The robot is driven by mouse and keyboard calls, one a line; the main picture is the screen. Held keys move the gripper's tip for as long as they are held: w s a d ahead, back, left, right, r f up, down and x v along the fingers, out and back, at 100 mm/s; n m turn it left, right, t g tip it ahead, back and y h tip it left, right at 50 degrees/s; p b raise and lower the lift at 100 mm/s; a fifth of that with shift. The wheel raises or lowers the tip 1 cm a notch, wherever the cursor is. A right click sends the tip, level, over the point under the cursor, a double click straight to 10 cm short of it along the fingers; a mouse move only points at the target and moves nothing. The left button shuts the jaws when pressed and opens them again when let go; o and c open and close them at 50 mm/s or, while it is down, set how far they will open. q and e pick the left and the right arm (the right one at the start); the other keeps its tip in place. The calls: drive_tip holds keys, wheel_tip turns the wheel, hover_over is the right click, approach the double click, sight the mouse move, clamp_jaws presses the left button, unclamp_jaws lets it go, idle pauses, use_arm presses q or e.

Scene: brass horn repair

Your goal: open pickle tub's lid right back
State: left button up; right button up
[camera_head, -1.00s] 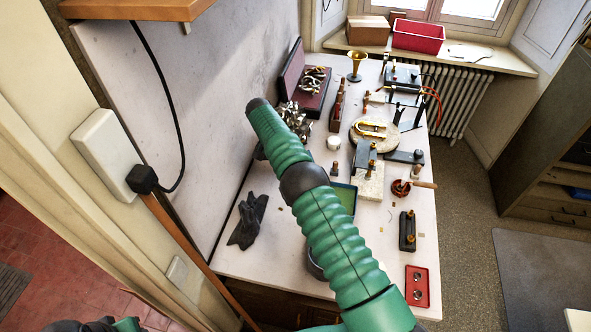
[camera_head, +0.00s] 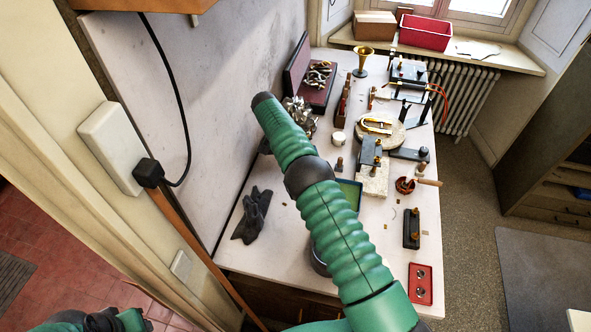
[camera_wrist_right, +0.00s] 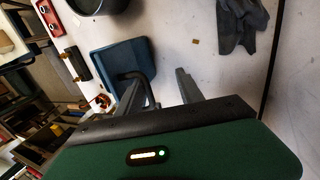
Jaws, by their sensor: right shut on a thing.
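A blue tub (camera_head: 357,184) with a greenish inner area shows on the bench in the head view, partly hidden by my right arm. In the right wrist view a flat blue panel (camera_wrist_right: 112,58), apparently its lid, lies beyond my right gripper (camera_wrist_right: 160,88). A black bent handle (camera_wrist_right: 136,75) runs from the panel to the fingers. The right gripper is shut on this handle. The lid's exact angle cannot be told. The right gripper is hidden in the head view. Part of my left arm shows at the bottom left, with no clear fingers.
A dark cloth or glove (camera_head: 252,214) lies left of the tub. A dark round pot (camera_head: 318,262) stands in front, partly behind my arm. A black block (camera_head: 411,230) and red tray (camera_head: 420,284) lie to the right. The bench's front left is clear.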

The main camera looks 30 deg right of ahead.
drive_tip(key=s+a+r+b, duration=0.2)
drive_tip(key=s+a+b, duration=0.2)
drive_tip(key=s, duration=0.3)
drive_tip(key=s+a+r+b, duration=0.2)
drive_tip(key=s+a+b, duration=0.2)
drive_tip(key=s+b, duration=0.1)
drive_tip(key=shift+s+a+r, duration=0.15)
drive_tip(key=shift+s+r, duration=0.25)
drive_tip(key=shift+s, duration=0.5)
drive_tip(key=shift+d+f, duration=0.1)
drive_tip(key=shift+d, duration=0.15)
